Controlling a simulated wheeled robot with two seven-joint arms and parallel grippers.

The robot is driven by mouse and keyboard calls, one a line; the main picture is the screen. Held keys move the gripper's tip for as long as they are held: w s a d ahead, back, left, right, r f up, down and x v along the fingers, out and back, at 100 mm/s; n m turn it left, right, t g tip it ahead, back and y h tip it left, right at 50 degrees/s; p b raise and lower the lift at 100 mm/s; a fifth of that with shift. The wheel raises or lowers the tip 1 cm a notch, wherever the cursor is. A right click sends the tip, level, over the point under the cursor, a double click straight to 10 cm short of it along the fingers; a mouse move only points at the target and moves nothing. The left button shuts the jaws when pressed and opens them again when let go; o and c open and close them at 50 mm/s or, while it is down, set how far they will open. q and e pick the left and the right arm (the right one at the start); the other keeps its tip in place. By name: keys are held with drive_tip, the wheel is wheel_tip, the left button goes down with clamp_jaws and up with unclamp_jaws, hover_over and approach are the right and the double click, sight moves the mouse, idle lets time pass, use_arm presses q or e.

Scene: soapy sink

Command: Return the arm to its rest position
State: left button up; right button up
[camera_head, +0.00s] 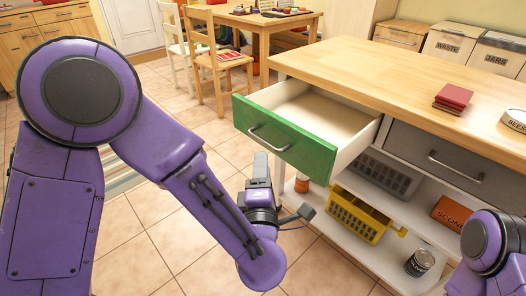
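My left arm (190,170) is purple and comes in from the left, bent down in front of the counter. My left gripper (284,190) is in front of the green drawer front, below its handle. Its two dark grey fingers look spread apart, with nothing between them. Part of my purple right arm (488,245) shows at the lower right edge; its gripper is out of view.
The green drawer (290,140) stands pulled out of the wooden counter (400,70) and looks empty. A grey drawer (450,160) beside it is shut. Below are a yellow basket (358,215) and a dark can (420,262). Tiled floor (140,220) is free left of the counter.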

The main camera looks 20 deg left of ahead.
use_arm(q)
drive_tip(key=v, duration=0.3)
drive_tip(key=shift+s, duration=0.2)
